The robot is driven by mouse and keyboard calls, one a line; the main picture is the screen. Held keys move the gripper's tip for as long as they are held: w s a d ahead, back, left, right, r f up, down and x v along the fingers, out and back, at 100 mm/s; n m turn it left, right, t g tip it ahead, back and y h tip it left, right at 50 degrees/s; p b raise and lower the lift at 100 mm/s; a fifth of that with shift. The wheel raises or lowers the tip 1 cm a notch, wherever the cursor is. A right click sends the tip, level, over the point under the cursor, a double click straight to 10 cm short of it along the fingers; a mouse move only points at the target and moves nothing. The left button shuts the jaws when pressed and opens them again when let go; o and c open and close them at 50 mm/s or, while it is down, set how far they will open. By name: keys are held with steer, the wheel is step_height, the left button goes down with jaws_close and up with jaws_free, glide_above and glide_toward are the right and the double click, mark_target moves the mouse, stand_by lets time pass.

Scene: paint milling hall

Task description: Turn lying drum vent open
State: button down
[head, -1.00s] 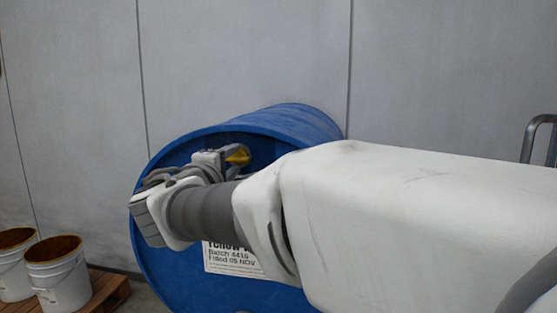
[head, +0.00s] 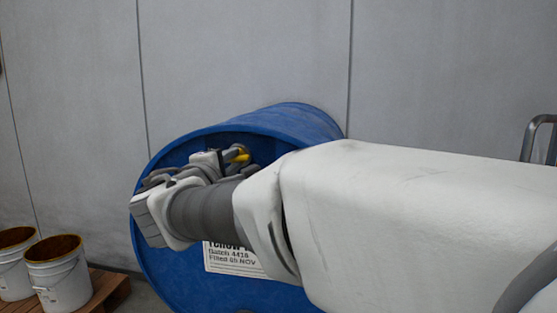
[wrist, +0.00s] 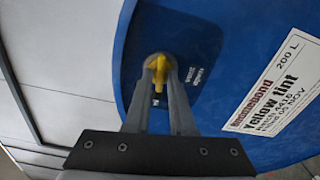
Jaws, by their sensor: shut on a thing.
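The blue drum (head: 290,125) lies on its side with its round end facing my arm. In the wrist view the vent handle (wrist: 159,64) stands out from the drum end (wrist: 215,95), near the rim. There my gripper (wrist: 161,74) is shut on the handle, with one grey finger on either side. Small lettering beside the vent is too small to read surely.
A white label reading "Yellow tint" (wrist: 278,88) is on the drum end. Two white buckets (head: 62,280) stand on a wooden pallet (head: 108,288) at lower left. A grey wall (head: 240,60) is close behind the drum. A metal rail (head: 533,135) shows at far right.

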steer(key=n+p, duration=0.1)
steer(key=n, duration=0.3)
steer(key=shift+r, duration=0.1)
steer(key=n+p, duration=0.2)
steer(key=n, duration=0.2)
steer(key=shift+n+p, duration=2.65)
steer(key=shift+n, duration=1.45)
steer(key=c, duration=0.9)
jaws_free()
steer(key=shift+c, duration=0.2)
steer(key=shift+s, duration=0.1)
